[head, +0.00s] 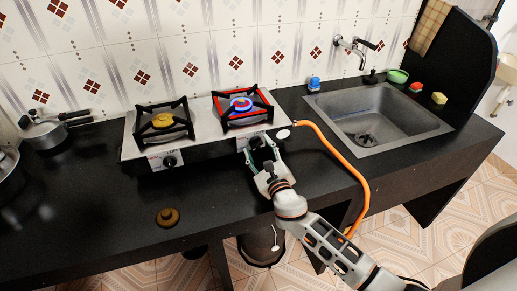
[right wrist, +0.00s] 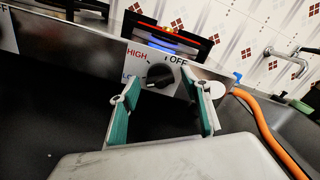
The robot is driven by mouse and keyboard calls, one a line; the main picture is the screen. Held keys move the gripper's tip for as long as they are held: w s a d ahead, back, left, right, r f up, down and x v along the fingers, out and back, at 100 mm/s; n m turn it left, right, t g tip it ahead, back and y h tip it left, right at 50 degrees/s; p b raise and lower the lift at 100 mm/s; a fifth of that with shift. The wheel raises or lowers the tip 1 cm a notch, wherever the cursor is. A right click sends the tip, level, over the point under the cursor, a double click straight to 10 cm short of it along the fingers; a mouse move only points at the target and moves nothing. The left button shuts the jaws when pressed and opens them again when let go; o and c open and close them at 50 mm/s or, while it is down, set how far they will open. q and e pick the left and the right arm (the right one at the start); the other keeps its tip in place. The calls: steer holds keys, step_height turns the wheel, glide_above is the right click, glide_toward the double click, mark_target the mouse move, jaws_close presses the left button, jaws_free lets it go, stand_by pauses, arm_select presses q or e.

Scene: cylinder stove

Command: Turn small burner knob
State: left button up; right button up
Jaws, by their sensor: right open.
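The two-burner stove (head: 200,112) stands on the black counter. Its left burner (head: 162,120) has a brass-coloured cap and shows no flame; its knob (head: 170,160) is black. Its right burner (head: 240,104) glows blue, with red on the grate. The right burner's black knob (right wrist: 160,75) sits on a plate marked HIGH and OFF, partly hidden in the head view. My right gripper (head: 263,168) is open in front of this knob. In the right wrist view its two green-padded fingers stand either side of the knob, apparently short of it. My left gripper is out of view.
An orange gas hose (head: 340,160) curves down right of the stove. A sink (head: 375,118) lies further right. A brown lid-like object (head: 168,217) rests on the counter in front. Pots (head: 45,135) stand at the left. The counter's front left is mostly clear.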

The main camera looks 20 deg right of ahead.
steer(key=shift+w, duration=0.15)
steer(key=c, duration=1.1)
